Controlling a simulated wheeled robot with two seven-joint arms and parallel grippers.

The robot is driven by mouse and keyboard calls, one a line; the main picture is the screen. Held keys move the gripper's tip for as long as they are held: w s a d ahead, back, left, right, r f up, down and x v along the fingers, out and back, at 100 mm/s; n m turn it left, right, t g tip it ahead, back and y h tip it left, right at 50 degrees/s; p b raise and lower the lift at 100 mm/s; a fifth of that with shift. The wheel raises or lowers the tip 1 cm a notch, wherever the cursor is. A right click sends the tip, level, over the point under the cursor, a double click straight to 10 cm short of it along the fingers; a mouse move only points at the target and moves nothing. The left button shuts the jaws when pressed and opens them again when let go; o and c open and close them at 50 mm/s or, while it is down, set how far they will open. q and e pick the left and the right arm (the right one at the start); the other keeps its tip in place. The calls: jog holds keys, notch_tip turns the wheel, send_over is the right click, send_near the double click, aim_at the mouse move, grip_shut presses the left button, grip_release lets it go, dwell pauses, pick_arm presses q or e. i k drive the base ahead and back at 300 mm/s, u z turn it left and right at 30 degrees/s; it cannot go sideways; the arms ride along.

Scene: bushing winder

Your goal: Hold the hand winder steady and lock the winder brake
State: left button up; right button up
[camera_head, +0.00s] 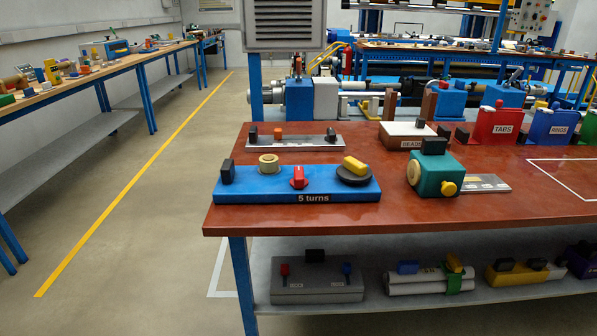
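The hand winder appears to be the blue base (232,194) labelled "5 turns", lying near the front left of the red-brown table. A black block (227,171) stands on its left end. Beside that is a pale yellow-green spool (268,163). A red knob or lever (298,177), possibly the brake, stands upright in the middle. On the right is a dark round disc (353,178) with a yellow handle (355,165) on top. I cannot tell whether the brake is locked. Neither of my grippers is in view, and nothing touches the winder.
On the table (420,215), a teal device (436,173) with yellow knobs stands right of the winder. Behind are a grey plate (296,142), a "BEADS" box (408,134) and red "TABS" bin (498,127). A lower shelf (375,306) holds several items. The floor at left is clear.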

aim_at(298, 181)
jog(key=u, duration=0.45)
jog(key=i, duration=1)
jog(key=z, duration=0.45)
